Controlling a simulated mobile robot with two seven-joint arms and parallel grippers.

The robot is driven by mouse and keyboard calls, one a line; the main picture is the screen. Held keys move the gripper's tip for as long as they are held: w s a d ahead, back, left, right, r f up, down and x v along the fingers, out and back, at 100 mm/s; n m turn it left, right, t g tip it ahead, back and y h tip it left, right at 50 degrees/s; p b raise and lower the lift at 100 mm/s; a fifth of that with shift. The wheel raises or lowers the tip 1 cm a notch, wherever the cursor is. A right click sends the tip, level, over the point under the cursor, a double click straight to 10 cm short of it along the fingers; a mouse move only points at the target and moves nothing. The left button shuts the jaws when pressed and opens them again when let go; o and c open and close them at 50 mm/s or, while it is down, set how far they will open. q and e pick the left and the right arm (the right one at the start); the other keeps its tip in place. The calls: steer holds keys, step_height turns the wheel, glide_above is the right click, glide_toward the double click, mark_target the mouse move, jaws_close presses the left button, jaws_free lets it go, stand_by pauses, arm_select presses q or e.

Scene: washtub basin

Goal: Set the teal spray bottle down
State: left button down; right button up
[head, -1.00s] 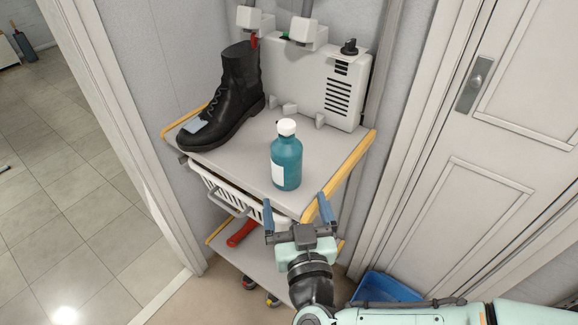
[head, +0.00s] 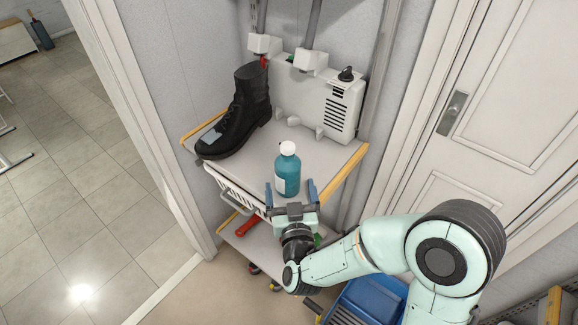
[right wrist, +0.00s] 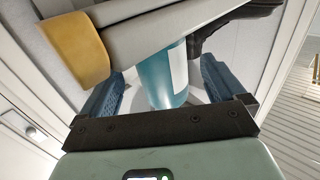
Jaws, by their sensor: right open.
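The teal bottle (head: 287,173), with a white cap and a pale label, stands upright on the top shelf of a cart (head: 330,160), near its front corner. My right gripper (head: 290,188) is open at the front of the bottle, one blue finger on each side of its lower part in the head view. In the right wrist view the teal bottle (right wrist: 160,80) shows between the open fingers (right wrist: 162,88), with gaps on both sides. Whether the tips reach past the bottle is hard to tell. My left gripper is not in view.
A black boot (head: 240,115) stands on the shelf's left, and a grey-white vented unit (head: 335,105) at its back. A white basket (head: 235,196) hangs below. A blue bin (head: 365,300) stands on the floor at lower right. A door (head: 470,130) is at right.

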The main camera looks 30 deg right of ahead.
steer(key=x, duration=0.6)
steer(key=shift+w+f, duration=0.2)
steer(key=shift+w, duration=0.05)
steer(key=shift+c, duration=0.4)
steer(key=c, duration=1)
steer(key=shift+r, duration=0.15)
steer(key=c, duration=0.3)
